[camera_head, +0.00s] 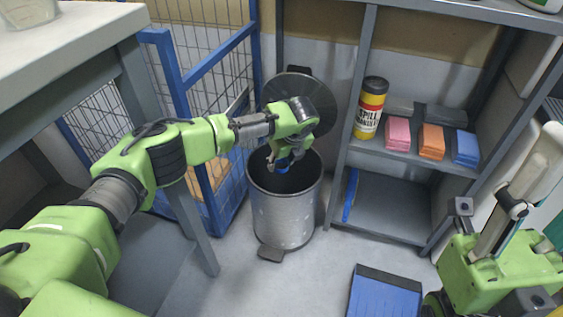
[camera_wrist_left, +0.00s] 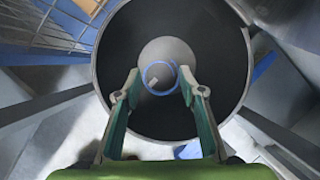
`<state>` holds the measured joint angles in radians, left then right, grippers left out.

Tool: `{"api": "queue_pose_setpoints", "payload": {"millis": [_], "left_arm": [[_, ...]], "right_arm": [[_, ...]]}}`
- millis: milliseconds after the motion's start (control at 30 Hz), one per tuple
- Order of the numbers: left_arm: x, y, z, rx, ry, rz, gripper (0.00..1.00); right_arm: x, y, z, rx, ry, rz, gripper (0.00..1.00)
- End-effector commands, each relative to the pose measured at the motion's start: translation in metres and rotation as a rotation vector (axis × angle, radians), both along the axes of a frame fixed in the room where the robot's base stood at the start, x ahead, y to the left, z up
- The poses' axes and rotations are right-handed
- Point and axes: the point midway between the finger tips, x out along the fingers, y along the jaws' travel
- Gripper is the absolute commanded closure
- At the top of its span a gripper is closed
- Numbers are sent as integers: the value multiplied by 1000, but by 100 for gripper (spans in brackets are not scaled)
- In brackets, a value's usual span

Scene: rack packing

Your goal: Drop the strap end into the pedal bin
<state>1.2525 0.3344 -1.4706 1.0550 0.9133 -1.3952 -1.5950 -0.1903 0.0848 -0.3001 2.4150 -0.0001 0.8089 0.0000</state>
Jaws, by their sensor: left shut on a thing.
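The pedal bin (camera_head: 285,218) is a grey metal cylinder on the floor, its round lid (camera_head: 328,100) raised behind it and its pedal (camera_head: 270,253) at the front. My left gripper (camera_head: 287,160) points down over the open mouth. It is shut on the strap end (camera_head: 283,169), a small blue loop. In the left wrist view the strap end (camera_wrist_left: 147,68) shows as a blue ring with a pale tab between the fingertips (camera_wrist_left: 160,80), with the dark bin interior (camera_wrist_left: 125,50) around and below it.
A blue-framed wire cage (camera_head: 185,85) stands left of the bin, and a table (camera_head: 75,35) nearer left. A shelf rack (camera_head: 352,110) on the right holds a spill canister (camera_head: 370,108), coloured packs (camera_head: 431,141) and a blue strip (camera_head: 350,195). A blue item (camera_head: 385,297) lies on the floor.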

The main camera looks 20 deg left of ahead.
Motion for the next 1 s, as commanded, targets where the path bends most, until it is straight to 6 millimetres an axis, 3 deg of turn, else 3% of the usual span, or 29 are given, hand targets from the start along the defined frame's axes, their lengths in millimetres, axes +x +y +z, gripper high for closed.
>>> {"api": "queue_pose_setpoints", "payload": {"millis": [133,233,633,1000], "left_arm": [[0,0,0,0,0,0,72],[0,0,0,0,0,0,44],[-1,-1,4,-1,-1,0,44],[-16,-16,57,0,-2,-2,44]], "right_arm": [[0,0,1,0,0,0,60],[0,0,1,0,0,0,60],[0,0,0,1,1,0,60],[0,0,0,0,1,0,60]]}}
